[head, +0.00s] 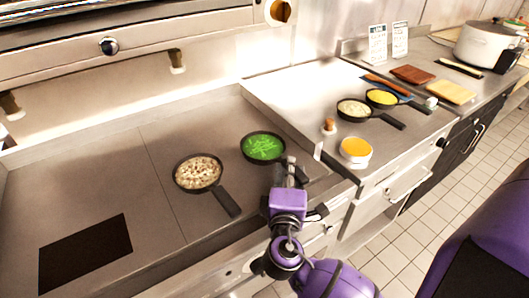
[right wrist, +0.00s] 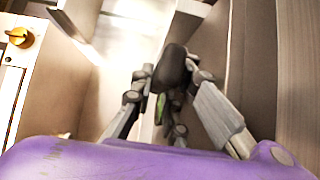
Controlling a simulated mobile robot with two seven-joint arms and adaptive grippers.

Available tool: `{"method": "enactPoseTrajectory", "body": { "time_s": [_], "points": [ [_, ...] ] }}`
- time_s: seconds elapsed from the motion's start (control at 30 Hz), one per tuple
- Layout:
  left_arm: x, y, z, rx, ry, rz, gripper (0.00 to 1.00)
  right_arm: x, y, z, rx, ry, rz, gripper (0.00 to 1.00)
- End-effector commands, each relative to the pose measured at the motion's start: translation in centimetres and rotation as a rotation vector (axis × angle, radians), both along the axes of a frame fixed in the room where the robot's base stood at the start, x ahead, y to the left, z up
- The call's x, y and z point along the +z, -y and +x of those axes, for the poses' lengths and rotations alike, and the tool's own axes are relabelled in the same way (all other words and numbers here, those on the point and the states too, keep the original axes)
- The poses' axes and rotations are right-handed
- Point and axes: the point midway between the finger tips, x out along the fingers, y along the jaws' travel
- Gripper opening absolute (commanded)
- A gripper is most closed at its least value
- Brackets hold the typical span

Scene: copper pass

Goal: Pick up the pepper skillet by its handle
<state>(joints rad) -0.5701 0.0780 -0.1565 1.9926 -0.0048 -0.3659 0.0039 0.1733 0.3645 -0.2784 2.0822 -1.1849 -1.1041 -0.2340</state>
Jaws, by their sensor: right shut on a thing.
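The pepper skillet (head: 263,147) is a small black pan with green pieces in it, on the steel counter in the head view. Its handle runs toward my right gripper (head: 292,172), whose fingers hide part of it. In the right wrist view the dark handle (right wrist: 173,66) sits between the two fingers, and the gripper is shut on it. The pan looks level, at or very near the counter; I cannot tell if it touches. A bit of green shows behind the handle in the wrist view. My left gripper is out of view.
A skillet of pale pieces (head: 198,172) sits close on the left, its handle pointing toward the front edge. A dark square plate (head: 86,252) lies front left. An orange-topped tub (head: 355,151), a small shaker (head: 328,127) and two more skillets (head: 353,109) (head: 381,97) are on the right.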

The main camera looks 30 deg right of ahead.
Motion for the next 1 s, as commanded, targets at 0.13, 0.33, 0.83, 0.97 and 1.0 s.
{"method": "enactPoseTrajectory", "body": {
  "time_s": [0.13, 0.33, 0.83, 0.97, 1.0],
  "points": [
    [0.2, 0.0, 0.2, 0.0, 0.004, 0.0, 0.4, 0.2, 0.0, 0.0, 0.0, 0.005, 0.0, 0.0],
    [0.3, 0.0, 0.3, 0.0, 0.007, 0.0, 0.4, 0.5, 0.0, 0.1, 0.001, 0.012, -0.001, 0.0],
    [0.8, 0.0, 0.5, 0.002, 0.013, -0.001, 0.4, 4.5, -0.5, -0.4, 0.002, 0.016, 0.005, 0.0],
    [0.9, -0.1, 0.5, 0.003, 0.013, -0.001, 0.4, 7.0, -1.9, -2.1, 0.002, 0.016, 0.007, 0.0],
    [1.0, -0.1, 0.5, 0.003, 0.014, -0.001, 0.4, 7.9, -2.3, -2.8, 0.001, 0.016, 0.008, 0.0]
  ]
}}
